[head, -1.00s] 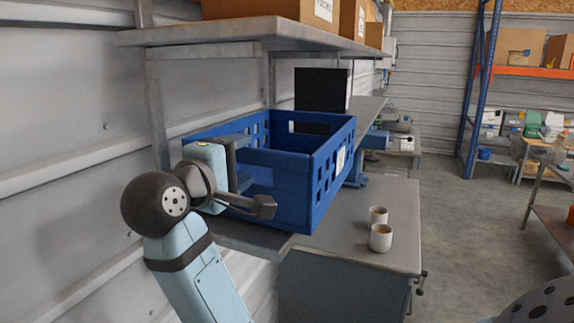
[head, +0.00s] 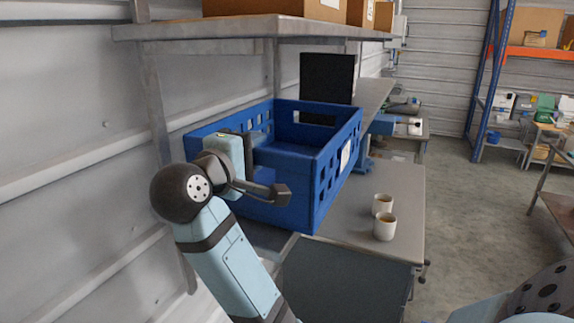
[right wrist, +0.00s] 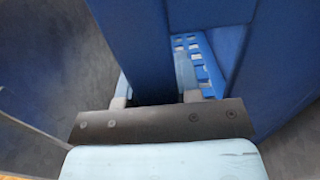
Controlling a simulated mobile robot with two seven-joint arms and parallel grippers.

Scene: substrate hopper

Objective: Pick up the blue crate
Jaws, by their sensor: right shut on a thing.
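The blue crate (head: 288,208) is an open box with slotted walls and a white label on its right side. In the head view it is at a grey bench with a shelf above; I cannot tell whether its base touches the bench. My right gripper (head: 250,152) is at the crate's near wall, at its left part. In the right wrist view the fingers (right wrist: 155,92) are on either side of a blue crate wall, shut on it. My left gripper is not in view.
Two white cups (head: 384,228) stand on the bench right of the crate. A dark panel (head: 327,78) stands behind it. The upper shelf (head: 230,27) with cardboard boxes hangs above. The wall is close on the left; open floor (head: 450,210) lies right.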

